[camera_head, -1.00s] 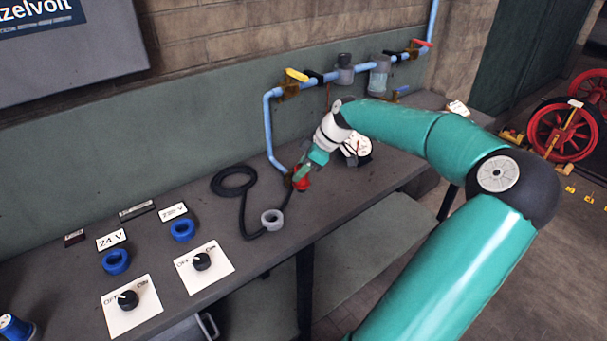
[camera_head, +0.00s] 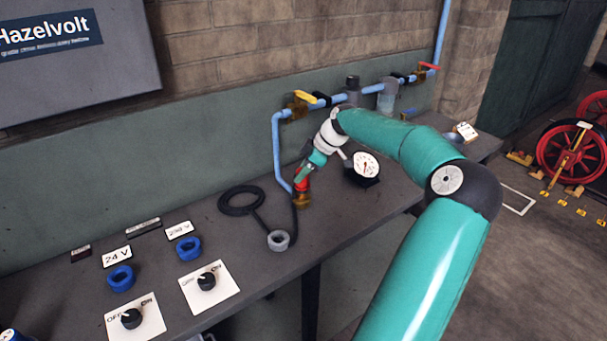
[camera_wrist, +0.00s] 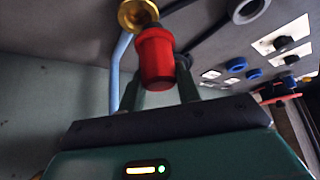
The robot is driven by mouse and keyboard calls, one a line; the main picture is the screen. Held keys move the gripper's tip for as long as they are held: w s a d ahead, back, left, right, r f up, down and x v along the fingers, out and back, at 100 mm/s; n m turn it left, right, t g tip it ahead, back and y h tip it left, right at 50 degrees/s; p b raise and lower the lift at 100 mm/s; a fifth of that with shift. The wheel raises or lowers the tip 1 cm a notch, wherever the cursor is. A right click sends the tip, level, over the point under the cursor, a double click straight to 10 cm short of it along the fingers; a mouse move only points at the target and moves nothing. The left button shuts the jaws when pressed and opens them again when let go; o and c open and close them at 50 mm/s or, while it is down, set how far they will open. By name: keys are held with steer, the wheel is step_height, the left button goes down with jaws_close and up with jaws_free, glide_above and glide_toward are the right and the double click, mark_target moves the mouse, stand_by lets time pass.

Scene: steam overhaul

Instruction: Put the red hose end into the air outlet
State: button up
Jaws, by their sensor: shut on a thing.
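My gripper (camera_head: 308,173) is shut on the red hose end (camera_head: 302,183) above the back of the bench. In the wrist view the red hose end (camera_wrist: 156,56) sits between the fingers of my gripper (camera_wrist: 160,85). The brass air outlet (camera_head: 301,201) is at the foot of the blue pipe, just below the red end. It also shows in the wrist view (camera_wrist: 137,14) right at the tip of the red end. I cannot tell whether the two touch or are a little apart. The black hose (camera_head: 292,222) runs from there to the bench.
A grey ring (camera_head: 278,240) and coiled black hose (camera_head: 240,200) lie left of the outlet. A round gauge (camera_head: 365,165) stands close to the right of my gripper. The blue pipe (camera_head: 276,145) with a yellow-handled valve (camera_head: 304,98) runs along the wall behind.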

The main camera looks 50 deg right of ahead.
mark_target(301, 183)
steer(key=shift+w+d, duration=0.4)
steer(key=shift+w, duration=0.1)
steer(key=shift+w+d, duration=0.2)
steer(key=shift+d, duration=0.05)
steer(key=shift+w+d, duration=0.1)
steer(key=shift+w, duration=0.05)
steer(key=shift+f, duration=2.95)
steer(key=o, duration=1.2)
steer(key=shift+c, duration=0.2)
steer(key=v, duration=1.4)
